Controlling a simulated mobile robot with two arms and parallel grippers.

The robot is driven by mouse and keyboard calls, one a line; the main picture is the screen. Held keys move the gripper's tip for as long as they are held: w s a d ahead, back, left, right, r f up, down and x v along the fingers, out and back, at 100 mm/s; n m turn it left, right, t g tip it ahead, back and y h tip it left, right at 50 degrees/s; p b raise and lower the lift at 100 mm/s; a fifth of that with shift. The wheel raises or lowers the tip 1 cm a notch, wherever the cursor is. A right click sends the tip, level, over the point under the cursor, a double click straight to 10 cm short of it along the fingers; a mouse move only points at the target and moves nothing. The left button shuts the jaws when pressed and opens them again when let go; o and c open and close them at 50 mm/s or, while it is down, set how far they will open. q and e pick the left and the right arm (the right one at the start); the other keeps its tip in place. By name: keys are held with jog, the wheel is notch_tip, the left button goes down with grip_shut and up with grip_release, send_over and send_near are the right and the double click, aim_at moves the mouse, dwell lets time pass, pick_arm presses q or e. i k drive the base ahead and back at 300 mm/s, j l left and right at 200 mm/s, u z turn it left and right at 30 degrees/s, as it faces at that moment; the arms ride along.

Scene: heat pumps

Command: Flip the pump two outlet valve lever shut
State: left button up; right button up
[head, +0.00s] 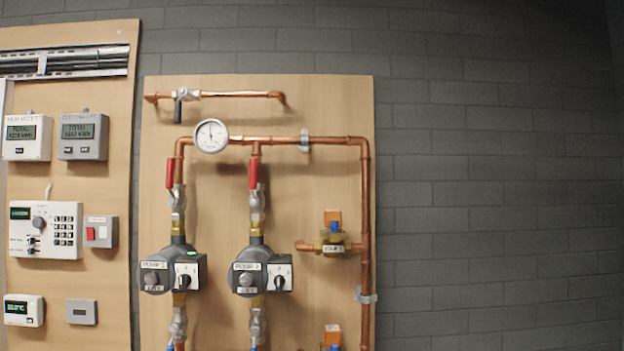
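Two grey pumps sit side by side on the wooden board. The right-hand pump (262,272) appears to be pump two, though its label is small and hard to read. Above it is a metal valve (257,199) with a red lever (253,173) pointing up, in line with the vertical copper pipe. The left-hand pump (172,270) has a similar valve (177,197) with its red lever (170,173) also upright along its pipe. Neither of my grippers is in view.
A round gauge (211,136) and a copper pipe (320,140) run above the levers. A brass valve (333,243) with an orange tag is to the right. Control boxes, including a white keypad unit (46,229), hang left. Bare brick wall (500,180) fills the right.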

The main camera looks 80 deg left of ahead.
aim_at(255, 202)
jog(key=u, duration=0.95)
jog(key=k+j+u, duration=0.1)
jog(key=u, duration=1.35)
jog(key=j+u, duration=0.1)
jog(key=u, duration=0.35)
